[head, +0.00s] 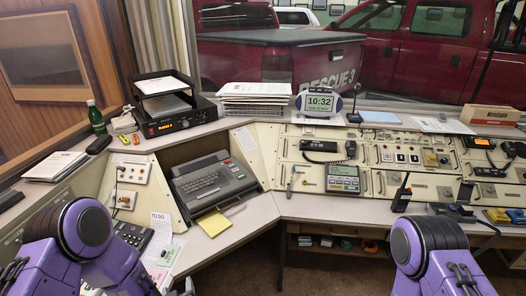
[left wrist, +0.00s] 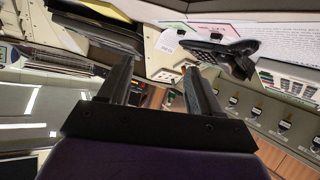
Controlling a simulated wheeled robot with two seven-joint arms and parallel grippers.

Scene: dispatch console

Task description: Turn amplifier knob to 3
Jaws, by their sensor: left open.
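A black unit with a lit orange display (head: 174,124) stands at the back left under a paper tray. It may be the amplifier, but its knob and setting are too small to read. My left gripper (head: 186,288) barely shows at the bottom edge of the head view, far in front of the black unit. In the left wrist view my left gripper (left wrist: 158,78) has its two dark fingers apart with nothing held between them. No knob is between the fingers. My right gripper is out of the head view; only a purple part of my right arm shows.
A desk telephone (head: 132,234) and a to-do sheet (head: 161,226) lie near my left arm. A black keyboard terminal (head: 211,182) sits in the corner. A green bottle (head: 96,117) stands left of the black unit. A row of small controls (left wrist: 257,108) shows at right in the left wrist view.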

